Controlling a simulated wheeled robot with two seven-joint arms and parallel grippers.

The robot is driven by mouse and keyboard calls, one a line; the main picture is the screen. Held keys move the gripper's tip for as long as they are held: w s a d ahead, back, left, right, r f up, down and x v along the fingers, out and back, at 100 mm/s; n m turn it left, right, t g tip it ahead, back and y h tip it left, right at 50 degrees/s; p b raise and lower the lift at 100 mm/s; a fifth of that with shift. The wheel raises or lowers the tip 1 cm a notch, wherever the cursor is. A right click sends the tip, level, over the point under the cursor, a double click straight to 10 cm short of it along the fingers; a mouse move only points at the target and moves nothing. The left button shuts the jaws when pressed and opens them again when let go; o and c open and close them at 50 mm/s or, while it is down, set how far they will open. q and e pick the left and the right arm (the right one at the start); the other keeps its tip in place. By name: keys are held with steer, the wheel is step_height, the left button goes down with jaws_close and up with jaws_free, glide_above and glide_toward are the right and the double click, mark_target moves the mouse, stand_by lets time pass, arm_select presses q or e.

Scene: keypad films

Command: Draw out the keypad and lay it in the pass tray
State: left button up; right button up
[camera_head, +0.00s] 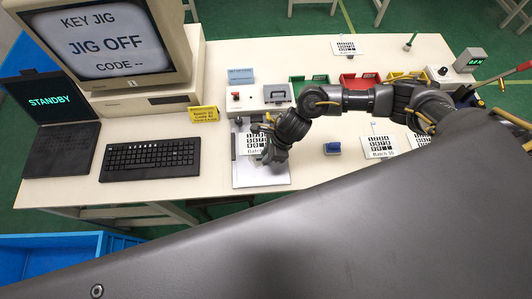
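A white keypad film (248,143) with black key squares and a "Batch" label lies on a pale grey plate (245,180) at the front middle of the table. My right gripper (264,161) reaches down over the film's right side and hides part of it. Whether its fingers are apart or closed on the film's edge is too small to tell. A green tray (297,90), a red tray (352,83) and a yellow tray (393,76) stand in a row behind my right arm. Their labels are too small to read, so I cannot tell which is the pass tray. My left gripper is not in view.
A monitor (112,42) reads "JIG OFF"; a laptop (52,101) reads "STANDBY". A keyboard (150,157), yellow sign (203,114), red-button box (239,98) and grey latch box (277,94) stand nearby. More films (380,146) lie right. A blue block (332,148) sits between.

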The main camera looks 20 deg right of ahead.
steer(key=shift+a+f, duration=0.15)
steer(key=shift+f, duration=0.3)
jaws_close()
steer(key=shift+s, duration=0.15)
steer(key=shift+s+a, duration=0.15)
steer(key=shift+s, duration=0.35)
steer(key=shift+s+a, duration=0.15)
steer(key=shift+s, duration=0.35)
